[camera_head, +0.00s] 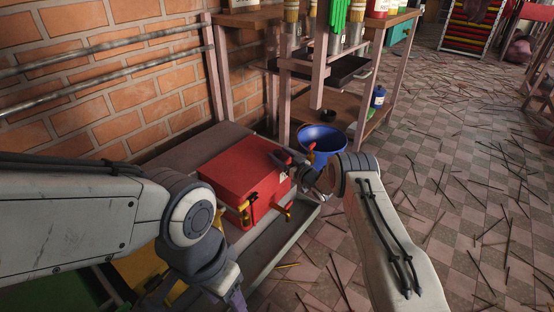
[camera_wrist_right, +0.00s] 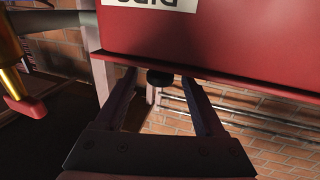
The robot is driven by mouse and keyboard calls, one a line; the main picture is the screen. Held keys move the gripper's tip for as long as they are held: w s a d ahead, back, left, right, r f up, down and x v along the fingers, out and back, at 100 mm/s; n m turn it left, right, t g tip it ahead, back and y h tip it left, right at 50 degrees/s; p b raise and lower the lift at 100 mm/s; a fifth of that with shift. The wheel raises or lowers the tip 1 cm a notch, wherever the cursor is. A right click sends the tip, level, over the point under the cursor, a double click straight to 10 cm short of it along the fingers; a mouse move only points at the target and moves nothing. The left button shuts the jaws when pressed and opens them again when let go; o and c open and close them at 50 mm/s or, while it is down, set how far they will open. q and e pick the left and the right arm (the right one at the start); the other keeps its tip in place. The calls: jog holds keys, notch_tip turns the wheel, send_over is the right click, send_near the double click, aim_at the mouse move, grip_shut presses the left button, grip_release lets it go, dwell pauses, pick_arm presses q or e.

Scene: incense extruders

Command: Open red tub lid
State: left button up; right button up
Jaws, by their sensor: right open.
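The red tub (camera_head: 240,168) has a closed-looking flat lid and sits on a low grey bench by the brick wall. Yellow-and-red fittings (camera_head: 246,215) are on its front side. My right gripper (camera_head: 288,160) is at the tub's right end, near the lid's edge. In the right wrist view its fingers (camera_wrist_right: 157,85) are apart, just below the red rim (camera_wrist_right: 235,82); a small dark knob (camera_wrist_right: 160,78) shows between them. I cannot tell whether they touch. My left gripper (camera_head: 222,300) is low at the bottom edge, in front of the tub, its fingertips cut off.
A blue bowl (camera_head: 322,140) stands right behind my right gripper. A wooden workbench (camera_head: 345,110) with brushes and a blue bottle (camera_head: 378,97) stands behind. A yellow tub (camera_head: 140,268) is partly hidden by my left arm. Thin sticks litter the tiled floor (camera_head: 450,190) at right.

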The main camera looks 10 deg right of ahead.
jog(key=shift+b+x, duration=0.3)
jog(key=shift+x, duration=0.65)
grip_shut()
dwell(0.8)
